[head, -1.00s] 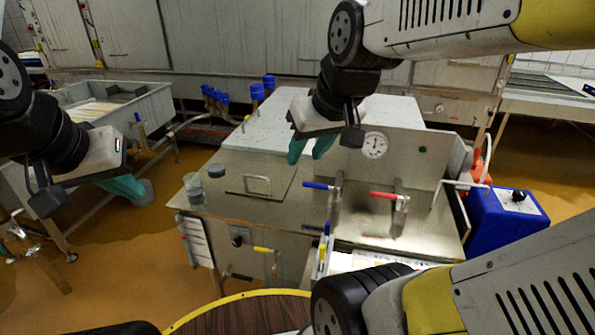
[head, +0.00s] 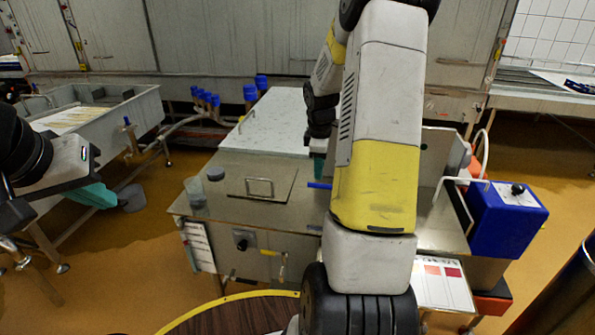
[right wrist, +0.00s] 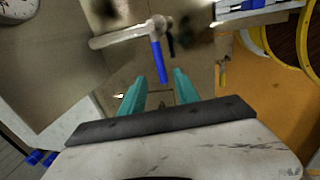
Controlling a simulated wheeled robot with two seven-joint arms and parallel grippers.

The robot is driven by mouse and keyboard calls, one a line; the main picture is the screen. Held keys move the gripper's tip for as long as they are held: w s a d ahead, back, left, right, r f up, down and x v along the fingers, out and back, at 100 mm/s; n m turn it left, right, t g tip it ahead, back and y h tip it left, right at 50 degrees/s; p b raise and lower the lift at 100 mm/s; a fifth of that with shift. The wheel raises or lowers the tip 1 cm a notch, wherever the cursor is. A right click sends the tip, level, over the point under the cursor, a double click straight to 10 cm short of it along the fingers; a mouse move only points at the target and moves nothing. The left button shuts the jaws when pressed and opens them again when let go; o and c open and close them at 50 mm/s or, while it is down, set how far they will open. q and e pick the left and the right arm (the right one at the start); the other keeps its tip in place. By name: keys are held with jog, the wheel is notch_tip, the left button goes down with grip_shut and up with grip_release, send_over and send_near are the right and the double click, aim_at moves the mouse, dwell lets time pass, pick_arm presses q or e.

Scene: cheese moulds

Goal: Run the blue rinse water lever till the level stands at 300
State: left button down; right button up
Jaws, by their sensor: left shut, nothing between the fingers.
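The blue lever (head: 319,185) shows only as a short piece beside my right arm in the head view. In the right wrist view the blue lever (right wrist: 158,62) sits on a metal pipe, its free end in line with the gap between my fingers. My right gripper (right wrist: 160,76) is open, teal fingers apart; contact cannot be told. In the head view it (head: 318,165) is mostly hidden by my arm. The round dial (right wrist: 18,8) is cut off in the right wrist view, its reading not visible. My left gripper (head: 98,195) is shut and empty at the left.
The steel vat (head: 225,200) carries a clear jar (head: 195,192) on its left corner. A yellow lever (head: 272,253) is on its front. A blue box (head: 505,225) stands right. My arm hides the red lever. Orange floor lies open at the left.

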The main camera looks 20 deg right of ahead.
aim_at(319, 185)
jog(key=f, duration=0.4)
jog(key=w+f, duration=0.1)
jog(key=f, duration=0.1)
jog(key=shift+d+f, duration=0.25)
jog(key=shift+d, duration=0.05)
grip_shut()
dwell(1.1)
